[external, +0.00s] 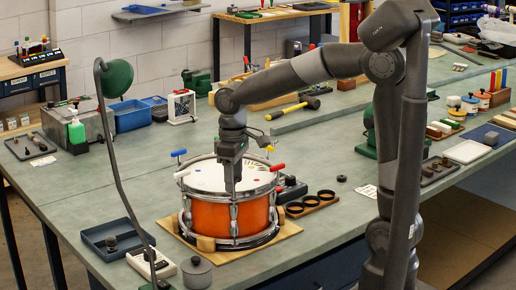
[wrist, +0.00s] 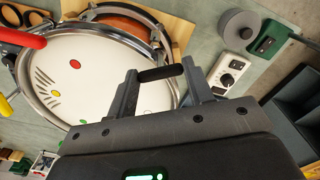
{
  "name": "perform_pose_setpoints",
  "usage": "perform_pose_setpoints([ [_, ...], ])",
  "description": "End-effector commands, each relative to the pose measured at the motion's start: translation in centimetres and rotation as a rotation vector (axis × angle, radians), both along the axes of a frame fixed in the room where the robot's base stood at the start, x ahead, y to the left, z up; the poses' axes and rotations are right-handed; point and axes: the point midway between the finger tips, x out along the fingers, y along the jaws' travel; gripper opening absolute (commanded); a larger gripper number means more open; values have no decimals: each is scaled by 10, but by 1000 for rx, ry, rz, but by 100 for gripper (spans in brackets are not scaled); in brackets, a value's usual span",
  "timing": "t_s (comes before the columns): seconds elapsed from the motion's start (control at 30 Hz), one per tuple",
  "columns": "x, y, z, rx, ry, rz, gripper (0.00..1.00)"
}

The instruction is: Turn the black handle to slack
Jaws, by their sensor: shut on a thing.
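The orange snare drum (external: 256,214) with a white head stands upright on a wooden board on the bench. The black handle (wrist: 160,73) shows in the wrist view at the drum's rim, lying crosswise between my fingertips. My gripper (wrist: 158,78) is shut on it. In the external view my gripper (external: 232,186) reaches down at the near side of the rim, and the black handle is hidden there by the fingers. The drum head (wrist: 95,75) lies beside the fingers and carries coloured dots.
Red (external: 277,168), blue (external: 178,153), yellow (external: 270,148) and white (external: 182,174) handles stand around the rim. A grey lidded pot (external: 197,274), a white dial box (external: 152,263) and a dark tray (external: 103,241) are close by. Black rings (external: 309,202) lie right.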

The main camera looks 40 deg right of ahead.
Motion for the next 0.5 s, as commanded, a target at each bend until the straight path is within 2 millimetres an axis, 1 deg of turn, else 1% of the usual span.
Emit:
perform_pose_setpoints([
  [0.5,0,0,0,0,-1,489,24],
])
